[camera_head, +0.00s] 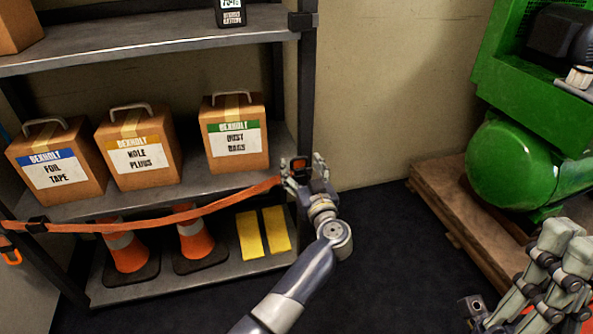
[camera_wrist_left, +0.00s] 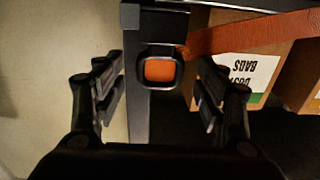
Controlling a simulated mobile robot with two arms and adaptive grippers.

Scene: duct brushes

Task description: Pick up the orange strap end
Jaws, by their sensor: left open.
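The orange strap (camera_head: 160,219) runs across the front of the shelf, just below the middle board. Its end (camera_head: 299,166) is an orange patch in a black frame at the right shelf post. In the left wrist view the strap end (camera_wrist_left: 159,69) sits in front of the grey post, midway between my fingers. My left gripper (camera_head: 303,165) is open around the strap end, with a gap on both sides; no finger contact shows in the wrist view (camera_wrist_left: 160,88). My right gripper (camera_head: 525,285) is at the lower right, far from the strap; its fingertips are unclear.
Boxes of foil tape (camera_head: 57,165), hole plugs (camera_head: 138,155) and dust bags (camera_head: 236,137) stand on the middle board (camera_head: 190,190). Cones (camera_head: 127,252) and yellow pieces (camera_head: 263,233) are below. A green machine (camera_head: 510,165) on a wooden pallet (camera_head: 450,210) stands right. Dark floor between is clear.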

